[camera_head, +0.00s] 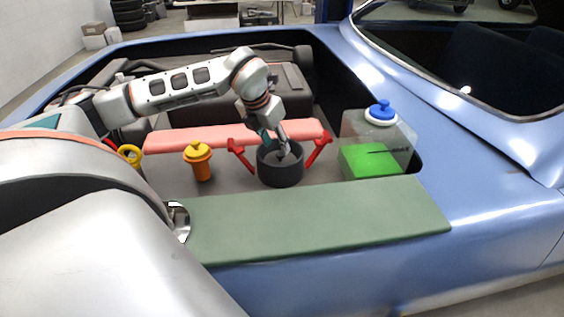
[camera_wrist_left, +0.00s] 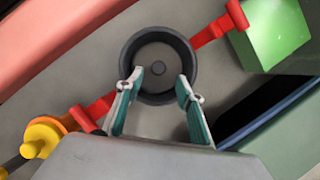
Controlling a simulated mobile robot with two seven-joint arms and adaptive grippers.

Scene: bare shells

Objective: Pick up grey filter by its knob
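The grey filter (camera_wrist_left: 150,54) lies inside a dark grey round housing (camera_head: 280,175), which also shows in the left wrist view (camera_wrist_left: 128,58). A small dark knob (camera_wrist_left: 158,69) stands at the filter's centre. My left gripper (camera_head: 284,152) points down into the housing from above. In the left wrist view its two teal-and-grey fingers (camera_wrist_left: 160,77) are open, one on each side of the knob, with nothing between them. I cannot tell their exact height against the knob. In the head view the knob is hidden by the fingers and housing wall. My right gripper is not in view.
Red clamps (camera_head: 317,149) (camera_head: 241,155) flank the housing. An orange bottle with a yellow cap (camera_head: 201,164) stands left, a yellow ring handle (camera_head: 130,154) further left. A tank with green liquid (camera_head: 372,160) and a blue cap stands right. A green mat (camera_head: 320,222) covers the car's near edge.

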